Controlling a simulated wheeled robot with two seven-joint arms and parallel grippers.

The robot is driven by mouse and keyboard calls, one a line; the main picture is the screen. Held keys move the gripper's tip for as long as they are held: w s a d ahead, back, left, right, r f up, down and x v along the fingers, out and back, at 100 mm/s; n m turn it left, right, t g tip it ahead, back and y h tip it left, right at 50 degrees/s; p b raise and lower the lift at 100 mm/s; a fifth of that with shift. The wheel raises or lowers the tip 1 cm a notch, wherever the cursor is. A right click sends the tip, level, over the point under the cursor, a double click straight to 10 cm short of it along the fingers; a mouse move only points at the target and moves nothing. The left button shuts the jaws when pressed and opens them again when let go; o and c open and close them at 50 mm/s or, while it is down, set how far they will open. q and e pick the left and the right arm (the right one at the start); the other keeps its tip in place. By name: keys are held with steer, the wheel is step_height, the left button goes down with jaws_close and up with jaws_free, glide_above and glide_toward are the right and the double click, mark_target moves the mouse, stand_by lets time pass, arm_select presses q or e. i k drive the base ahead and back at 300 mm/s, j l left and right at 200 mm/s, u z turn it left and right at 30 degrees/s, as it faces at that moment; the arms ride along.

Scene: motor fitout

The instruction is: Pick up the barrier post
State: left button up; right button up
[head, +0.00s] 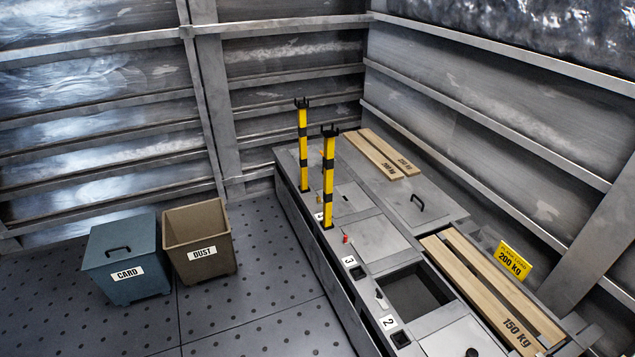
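Two barrier posts stand upright on the long grey bench unit (375,237), yellow with black bands and a black forked top. Neither of my grippers is in the head view.
A blue CARD bin (125,262) with a lid and an open brown DUST bin (199,240) stand on the floor left of the bench. Wooden slats (385,155) and more slats marked 150 kg (490,290) lie on the bench. An open recess (412,290) is between.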

mark_target(328, 136)
steer(key=i+j+z, duration=0.35)
steer(key=i+j, duration=0.85)
steer(key=i, duration=0.15)
steer(key=i+z, duration=0.3)
steer(key=i, duration=0.9)
